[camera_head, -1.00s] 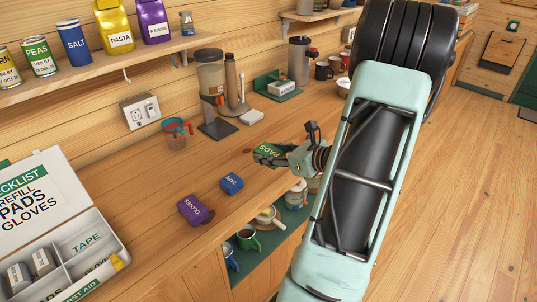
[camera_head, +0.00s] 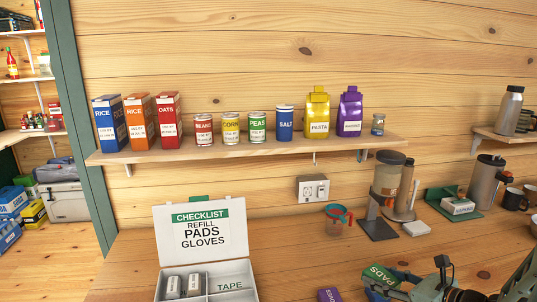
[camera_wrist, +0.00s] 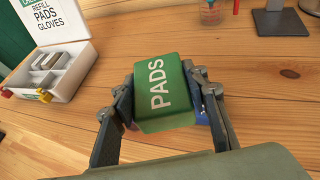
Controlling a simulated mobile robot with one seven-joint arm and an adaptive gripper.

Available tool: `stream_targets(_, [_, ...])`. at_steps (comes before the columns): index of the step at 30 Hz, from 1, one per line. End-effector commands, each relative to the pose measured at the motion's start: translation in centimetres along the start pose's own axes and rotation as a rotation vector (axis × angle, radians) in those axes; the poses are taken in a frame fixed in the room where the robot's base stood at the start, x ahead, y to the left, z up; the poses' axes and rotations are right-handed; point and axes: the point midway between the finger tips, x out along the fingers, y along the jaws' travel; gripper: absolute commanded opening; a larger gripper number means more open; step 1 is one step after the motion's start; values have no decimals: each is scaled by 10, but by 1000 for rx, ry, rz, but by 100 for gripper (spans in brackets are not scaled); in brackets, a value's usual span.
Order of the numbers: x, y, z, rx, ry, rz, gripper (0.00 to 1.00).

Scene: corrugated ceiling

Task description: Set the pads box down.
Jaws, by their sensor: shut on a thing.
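The green pads box (camera_wrist: 157,95) is between the fingers of my gripper (camera_wrist: 160,106) in the wrist view, its PADS label facing the camera. My gripper is shut on it, above the wooden counter. The pads box also shows at the lower right of the head view (camera_head: 381,275), with my gripper (camera_head: 392,288) around it. The open first-aid case (camera_head: 240,268) stands on the counter to the left, its lid upright with a checklist reading REFILL PADS GLOVES.
A purple box (camera_head: 329,295) lies on the counter at the bottom edge. A measuring cup (camera_head: 336,219), a grinder-like appliance (camera_head: 384,196) and a metal flask (camera_head: 485,182) stand farther back. The counter between the case and my gripper is largely clear.

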Motion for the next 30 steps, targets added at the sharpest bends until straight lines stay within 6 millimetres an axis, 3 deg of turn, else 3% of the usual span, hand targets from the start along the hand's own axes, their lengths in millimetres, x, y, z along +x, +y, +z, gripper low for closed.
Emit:
stream_targets(3, [38,54,12,-61,0,152,21])
stream_targets(6, [60,93,18,-106,-2,256,21])
stream_targets(12, [81,143,23,-163,-8,384,21])
stream_targets(14, [84,150,20,-168,-8,401,21])
stream_targets(24, [94,160,-32,-170,-9,410,21])
stream_targets(30, [94,160,-35,-175,-9,409,21])
